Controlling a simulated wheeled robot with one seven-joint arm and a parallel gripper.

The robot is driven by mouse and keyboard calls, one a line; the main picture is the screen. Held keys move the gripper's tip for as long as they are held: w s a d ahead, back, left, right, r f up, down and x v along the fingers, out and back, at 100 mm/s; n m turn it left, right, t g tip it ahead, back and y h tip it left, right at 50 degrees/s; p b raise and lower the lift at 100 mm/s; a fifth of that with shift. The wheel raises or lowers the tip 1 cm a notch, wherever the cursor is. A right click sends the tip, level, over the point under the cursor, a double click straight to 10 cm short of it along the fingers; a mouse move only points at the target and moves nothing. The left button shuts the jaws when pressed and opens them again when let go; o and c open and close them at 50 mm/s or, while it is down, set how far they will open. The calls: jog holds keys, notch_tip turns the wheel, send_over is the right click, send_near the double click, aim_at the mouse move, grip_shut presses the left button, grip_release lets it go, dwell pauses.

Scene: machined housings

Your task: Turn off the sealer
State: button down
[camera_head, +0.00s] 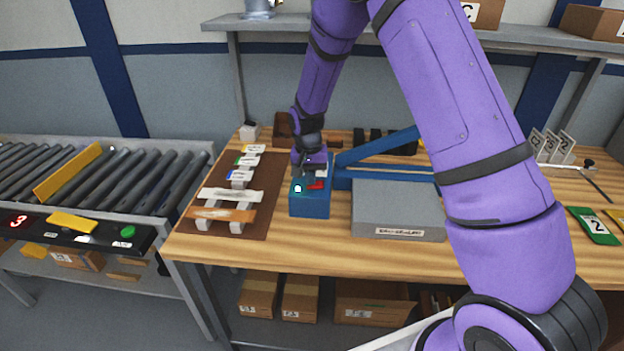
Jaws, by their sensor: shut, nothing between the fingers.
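The sealer is a blue machine on the wooden bench, with a box-like control body (310,205) at the front and blue arms (380,147) reaching to the right behind a grey block. On top of the control body are a lit whitish-cyan spot (298,188) and a red switch (317,185). My gripper (313,172) is shut and empty, pointing down just over the back of the control body, close to the red switch. I cannot tell whether it touches the switch. The gripper and wrist hide the back part of the control body.
A brown mat (262,190) with several tagged pieces lies left of the sealer. A grey block (398,208) stands to its right. A roller conveyor (110,180) is at the left. A shelf (530,38) with boxes hangs above the bench.

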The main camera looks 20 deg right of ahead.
notch_tip(320, 180, up, 13)
jog(key=shift+w, duration=0.25)
dwell(0.3)
jog(key=shift+w+a+r+g+h, duration=0.1)
jog(key=shift+w+a+g+h, duration=0.25)
jog(key=shift+h, duration=0.45)
jog(key=shift+s, duration=0.1)
jog(key=x, duration=1.4)
jog(key=shift+a, duration=0.1)
